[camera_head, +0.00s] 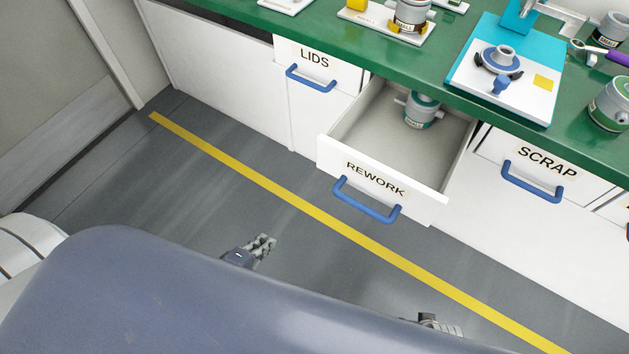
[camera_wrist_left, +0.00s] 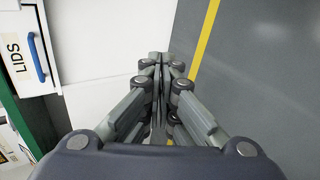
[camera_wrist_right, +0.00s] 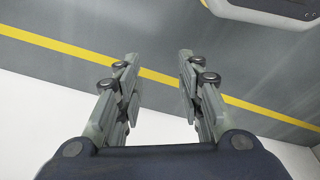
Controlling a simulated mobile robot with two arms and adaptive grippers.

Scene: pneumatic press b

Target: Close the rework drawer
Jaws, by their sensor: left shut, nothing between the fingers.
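The rework drawer (camera_head: 375,165) stands pulled out from the white cabinet under the green worktop, with a blue handle (camera_head: 367,203) on its front. A grey canister with a green label (camera_head: 420,110) stands inside it, towards the back. My left gripper (camera_head: 265,243) is shut and empty, left of the drawer and apart from it; in the left wrist view its fingers (camera_wrist_left: 160,62) are together, with the white cabinet face beyond. My right gripper (camera_head: 430,320) is partly hidden at the bottom of the head view; in the right wrist view its fingers (camera_wrist_right: 158,70) are apart with nothing between them.
The lids drawer (camera_head: 325,62) and scrap drawer (camera_head: 530,165) on either side look closed; their blue handles stick out. The green worktop (camera_head: 330,18) carries a blue-and-white fixture (camera_head: 505,75), canisters and a purple-handled tool. The grey floor with a yellow line (camera_head: 270,185) is clear.

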